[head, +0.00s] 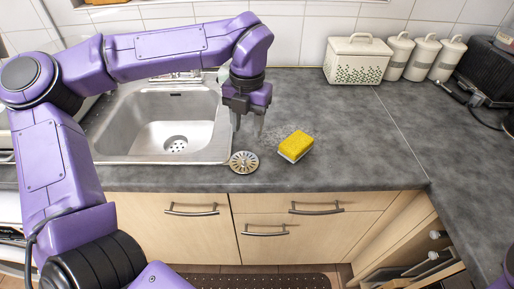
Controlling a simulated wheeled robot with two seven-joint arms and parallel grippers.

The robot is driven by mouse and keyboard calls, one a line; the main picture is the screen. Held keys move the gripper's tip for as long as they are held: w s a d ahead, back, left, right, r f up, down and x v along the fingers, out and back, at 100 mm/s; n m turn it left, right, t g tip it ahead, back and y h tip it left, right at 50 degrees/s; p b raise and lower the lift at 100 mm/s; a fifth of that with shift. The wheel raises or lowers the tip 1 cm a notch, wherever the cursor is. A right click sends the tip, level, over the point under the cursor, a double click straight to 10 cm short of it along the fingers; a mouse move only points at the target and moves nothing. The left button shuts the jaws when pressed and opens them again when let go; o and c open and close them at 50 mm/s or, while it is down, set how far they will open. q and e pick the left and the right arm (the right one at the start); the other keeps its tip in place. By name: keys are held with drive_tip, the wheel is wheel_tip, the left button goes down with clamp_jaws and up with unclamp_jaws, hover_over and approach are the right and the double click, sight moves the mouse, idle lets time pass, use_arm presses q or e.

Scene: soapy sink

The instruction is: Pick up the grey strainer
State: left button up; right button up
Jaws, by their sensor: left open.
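The grey strainer (243,162) is a round, flat, slotted metal disc. It lies on the dark grey counter just right of the sink's front right corner. My left gripper (248,128) points down above and slightly behind the strainer. Its fingers are apart with nothing between them, and it looks clear of the strainer. My right gripper is not in view.
A yellow sponge (296,145) lies right of the strainer. The steel sink (160,120) is to the left. A white bread bin (356,60) and several white canisters (420,58) stand at the back right. The counter right of the sponge is clear.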

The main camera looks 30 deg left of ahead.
use_arm(q)
hover_over(244, 158)
drive_tip(key=s, duration=0.1)
wheel_tip(244, 158, down, 4)
drive_tip(key=shift+f+p, duration=0.15)
drive_tip(key=shift+p, duration=0.2)
drive_tip(key=f, duration=0.1)
drive_tip(key=w+f, duration=0.1)
drive_tip(key=f, duration=0.1)
drive_tip(key=f+p, duration=0.1)
drive_tip(key=f, duration=0.1)
drive_tip(key=shift+w, duration=0.3)
drive_tip(key=shift+s+f, duration=0.1)
drive_tip(key=shift+f, duration=0.05)
drive_tip(key=shift+s, duration=0.3)
drive_tip(key=shift+w, duration=0.15)
clamp_jaws()
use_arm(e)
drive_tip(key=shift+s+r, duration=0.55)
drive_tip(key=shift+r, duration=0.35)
